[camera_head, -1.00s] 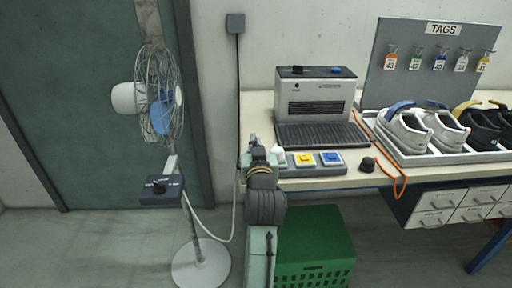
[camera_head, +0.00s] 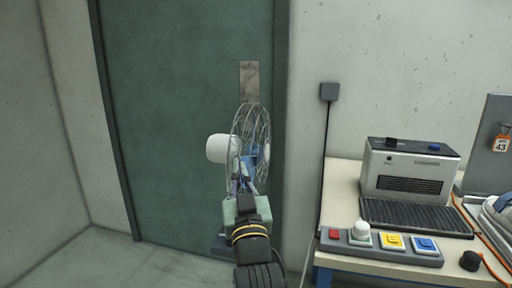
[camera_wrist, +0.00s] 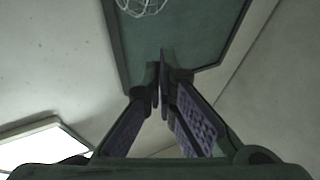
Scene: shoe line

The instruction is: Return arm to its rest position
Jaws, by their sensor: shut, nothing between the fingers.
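My gripper (camera_head: 239,184) is raised in front of the standing fan in the head view, with the dark arm links below it. In the wrist view my gripper (camera_wrist: 159,78) has its fingers together at the tips, with nothing between them. The wrist view looks past the fingers to the green door and the wall.
The fan (camera_head: 251,148) stands before the green door (camera_head: 180,120); my gripper and arm hide its lower part. To the right, the workbench (camera_head: 345,192) carries a grey machine (camera_head: 410,172) and a button panel (camera_head: 380,247). The floor (camera_head: 85,262) at left is clear.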

